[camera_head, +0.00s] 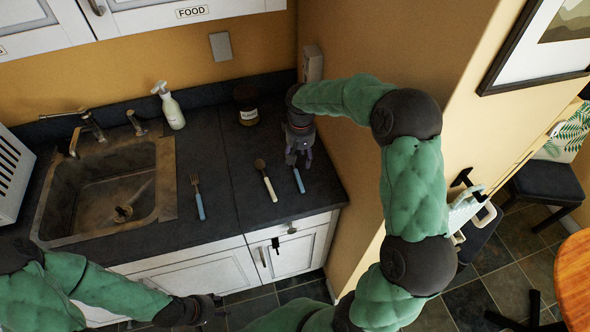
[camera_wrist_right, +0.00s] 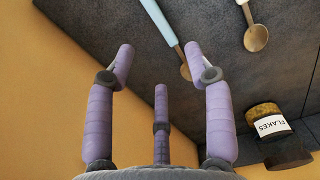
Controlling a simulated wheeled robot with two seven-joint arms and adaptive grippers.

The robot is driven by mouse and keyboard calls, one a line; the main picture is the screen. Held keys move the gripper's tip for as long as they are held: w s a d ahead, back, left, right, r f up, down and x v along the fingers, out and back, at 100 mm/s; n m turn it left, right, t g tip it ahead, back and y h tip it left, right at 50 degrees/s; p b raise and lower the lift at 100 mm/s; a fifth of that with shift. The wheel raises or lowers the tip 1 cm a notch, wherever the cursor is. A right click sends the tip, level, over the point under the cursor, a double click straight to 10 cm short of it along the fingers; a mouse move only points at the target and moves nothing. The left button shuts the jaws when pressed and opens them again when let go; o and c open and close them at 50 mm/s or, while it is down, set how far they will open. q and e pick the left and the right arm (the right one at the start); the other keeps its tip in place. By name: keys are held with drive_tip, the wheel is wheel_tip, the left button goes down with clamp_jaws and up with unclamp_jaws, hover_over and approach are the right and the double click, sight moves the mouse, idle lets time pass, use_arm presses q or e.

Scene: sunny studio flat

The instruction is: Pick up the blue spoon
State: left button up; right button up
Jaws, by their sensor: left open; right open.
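The blue spoon (camera_head: 299,181) lies on the dark counter near its right end. Its light blue handle shows, and my right gripper hides its upper part in the head view. In the right wrist view the blue spoon (camera_wrist_right: 160,22) lies beyond the fingertips, its metal end near the right finger. My right gripper (camera_head: 297,160) is open and empty, pointing down over the spoon's far end; it also shows in the right wrist view (camera_wrist_right: 160,62). My left gripper (camera_head: 214,302) is open, low in front of the cabinets, away from the spoon.
A white-handled spoon (camera_head: 266,181) lies just left of the blue spoon. A blue-handled fork (camera_head: 198,198) lies further left. A sink (camera_head: 68,215) is at the left; a wall stands close on the right.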

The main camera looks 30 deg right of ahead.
hover_over(299, 176)
wheel_tip(299, 176, down, 4)
drive_tip(key=shift+d+f, duration=0.1)
drive_tip(key=shift+d, duration=0.05)
wheel_tip(299, 176, down, 5)
drive_tip(key=shift+r+b, duration=0.1)
drive_tip(key=shift+b, duration=0.55)
drive_tip(key=shift+c, duration=0.3)
clamp_jaws()
